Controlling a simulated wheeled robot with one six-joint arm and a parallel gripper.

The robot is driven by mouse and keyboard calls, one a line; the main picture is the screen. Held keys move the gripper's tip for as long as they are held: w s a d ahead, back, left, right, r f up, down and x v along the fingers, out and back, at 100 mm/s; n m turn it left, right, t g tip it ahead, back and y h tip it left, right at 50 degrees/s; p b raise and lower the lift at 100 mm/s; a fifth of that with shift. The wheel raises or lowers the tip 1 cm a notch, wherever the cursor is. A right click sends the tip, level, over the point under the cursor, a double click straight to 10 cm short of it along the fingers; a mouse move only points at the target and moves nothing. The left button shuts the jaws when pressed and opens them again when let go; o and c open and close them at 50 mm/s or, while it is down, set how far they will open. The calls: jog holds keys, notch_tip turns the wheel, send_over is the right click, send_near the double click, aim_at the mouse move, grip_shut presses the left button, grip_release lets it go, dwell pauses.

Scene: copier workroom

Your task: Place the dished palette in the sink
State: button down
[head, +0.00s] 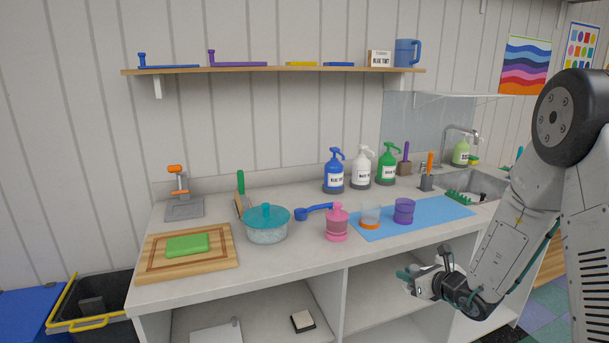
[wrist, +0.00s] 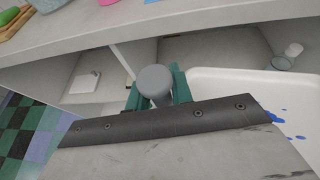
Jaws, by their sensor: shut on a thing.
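My gripper (head: 408,276) is low at the right, in front of the counter's open shelves. In the wrist view its teal fingers (wrist: 158,92) are shut around a grey, round-ended piece. A white, shallow, rimmed dish with blue spots, seemingly the dished palette (wrist: 235,82), shows just right of the fingers and runs out of the picture. Its join to the grey piece is hidden. I cannot make the palette out in the head view. The sink (head: 482,183) is set in the counter's far right end, above and beyond my gripper, and partly hidden by my arm.
A tap (head: 462,129) stands behind the sink. A green scrubber (head: 458,197) lies at its left edge.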

jog(key=a+r+m+h, duration=0.2)
jog(key=a+r, duration=0.1)
jog(key=r, duration=0.6)
jog(key=shift+r+t, duration=0.25)
jog(key=shift+t, duration=0.15)
